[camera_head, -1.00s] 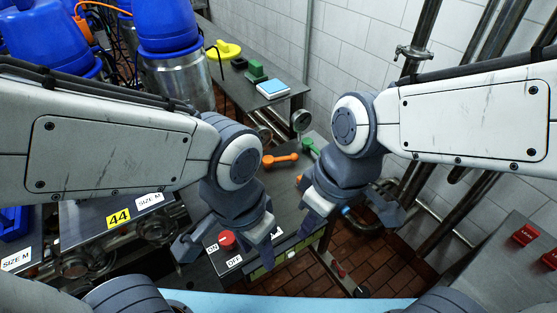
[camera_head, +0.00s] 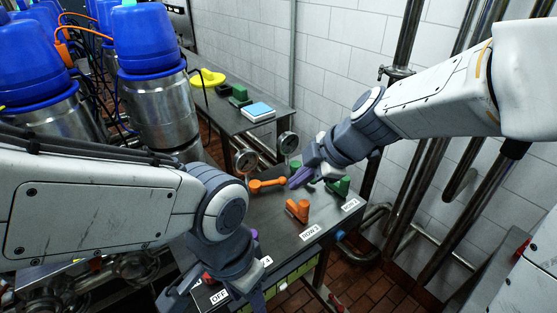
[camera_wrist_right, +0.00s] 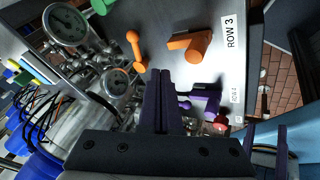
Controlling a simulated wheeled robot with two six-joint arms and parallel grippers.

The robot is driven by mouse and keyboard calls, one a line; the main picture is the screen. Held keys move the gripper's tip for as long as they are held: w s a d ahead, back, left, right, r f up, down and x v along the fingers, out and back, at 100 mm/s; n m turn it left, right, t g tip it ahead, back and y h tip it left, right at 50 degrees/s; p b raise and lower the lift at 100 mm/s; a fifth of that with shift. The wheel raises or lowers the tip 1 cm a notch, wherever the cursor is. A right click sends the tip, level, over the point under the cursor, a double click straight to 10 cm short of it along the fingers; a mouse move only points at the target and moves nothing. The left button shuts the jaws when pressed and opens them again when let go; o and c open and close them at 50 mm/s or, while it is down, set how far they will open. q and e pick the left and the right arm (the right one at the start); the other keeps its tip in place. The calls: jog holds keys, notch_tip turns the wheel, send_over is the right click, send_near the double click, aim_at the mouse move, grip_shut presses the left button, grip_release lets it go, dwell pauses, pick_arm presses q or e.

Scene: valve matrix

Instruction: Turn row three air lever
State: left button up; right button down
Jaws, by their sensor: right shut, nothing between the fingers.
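Two orange levers line up with the ROW 3 label (camera_head: 310,232): a back one (camera_head: 266,185) near the gauges and a front one (camera_head: 298,211) near the label. Both also show in the right wrist view, the back one (camera_wrist_right: 137,50) and the front one (camera_wrist_right: 190,42). Which one is the air lever I cannot tell. My right gripper (camera_head: 293,182) is shut and empty, its tips near the back lever's right end; contact is unclear. Its closed fingers (camera_wrist_right: 160,74) point toward the back lever in the wrist view. My left gripper (camera_head: 215,296) is low at the panel's front left, fingers apart.
Green levers (camera_head: 341,187) stand right of the orange ones, and purple levers (camera_wrist_right: 205,95) nearer my left gripper. Gauges (camera_head: 288,143) rise behind. A dark table (camera_head: 228,112) holds a blue-topped box (camera_head: 258,110). Pipes (camera_head: 400,120) stand along the right wall.

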aim_at(268, 184)
jog(key=x, duration=0.6)
jog(key=shift+s+f, duration=0.1)
jog(key=w+p, duration=0.2)
jog(key=w, duration=0.1)
jog(key=shift+a, duration=0.35)
jog(key=shift+w+a+f, duration=0.1)
jog(key=shift+w+f, duration=0.15)
jog(key=shift+w, duration=0.2)
